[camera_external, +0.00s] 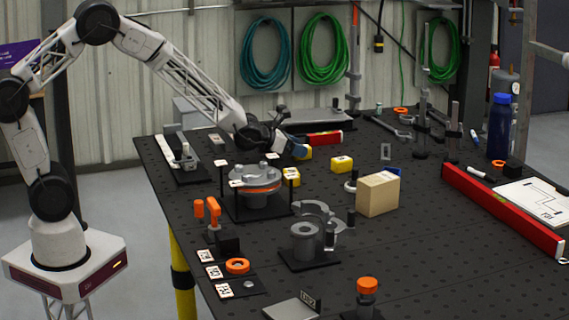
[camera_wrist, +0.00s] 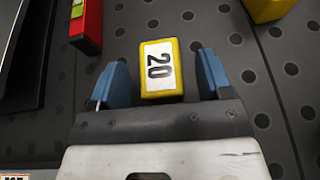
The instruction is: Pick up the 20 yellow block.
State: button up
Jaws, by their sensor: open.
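The 20 yellow block (camera_wrist: 158,68) shows in the wrist view, a small yellow box with a white label reading 20 on its top face. My gripper (camera_wrist: 160,76) is open, with one blue fingertip on each side of the block and a gap at both sides. In the external view my gripper (camera_external: 294,146) is low over the back left of the black table. A yellow block (camera_external: 304,153) sits right by its fingertips there, partly hidden, and looks like the same one. Whether the fingers reach down beside it is hard to tell.
Two more yellow blocks stand nearby, one to the right (camera_external: 342,164) and one in front (camera_external: 291,177), beside a grey flanged part (camera_external: 255,176). A red level (camera_external: 325,138) lies just behind. A cardboard box (camera_external: 378,194) stands further right on the perforated black table (camera_external: 400,250).

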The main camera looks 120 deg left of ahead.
jog(key=shift+x, duration=0.85)
jog(key=c, duration=1.1)
jog(key=shift+o, duration=0.2)
jog(key=shift+r, duration=0.15)
jog(key=shift+r, duration=0.85)
jog(key=shift+s+d+r, duration=0.1)
jog(key=shift+r, duration=0.85)
jog(key=s+d, duration=0.7)
jog(key=s+d+r, duration=0.1)
jog(key=s+d, duration=0.2)
jog(key=d, duration=0.1)
jog(key=shift+s+d+r, duration=0.15)
jog(key=shift+s+d, duration=0.1)
jog(key=shift+s, duration=0.1)
